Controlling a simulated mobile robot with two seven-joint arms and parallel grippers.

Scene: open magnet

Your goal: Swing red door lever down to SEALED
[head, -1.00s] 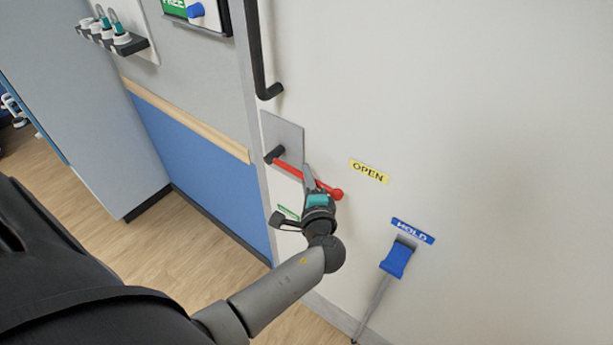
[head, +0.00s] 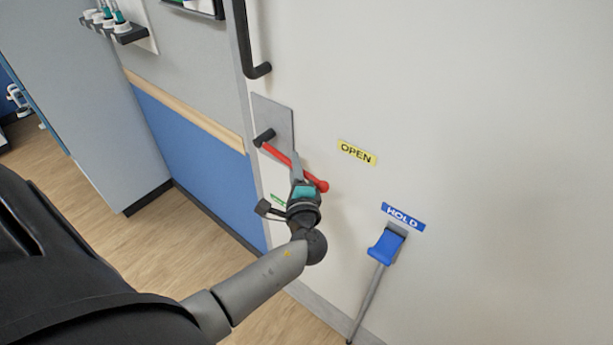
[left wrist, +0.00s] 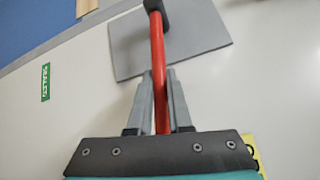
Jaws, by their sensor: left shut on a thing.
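The red door lever (head: 285,160) runs from a black pivot (head: 265,137) on a grey plate (head: 273,118) down to the right, ending in a red knob. My left gripper (head: 297,168) is shut on the lever between pivot and knob. In the left wrist view the two grey fingers (left wrist: 161,95) stand on either side of the red bar (left wrist: 158,62). The yellow OPEN label (head: 357,152) is right of the lever. A green label, partly hidden by my gripper in the head view, shows in the left wrist view as the green SEALED label (left wrist: 46,82). My right gripper is out of view.
A black door handle (head: 252,45) is above the plate. A blue HOLD label (head: 403,217) and a blue-topped door stop (head: 386,246) are lower right. A blue-panelled wall (head: 200,150) stands left of the door. The door face at right is clear.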

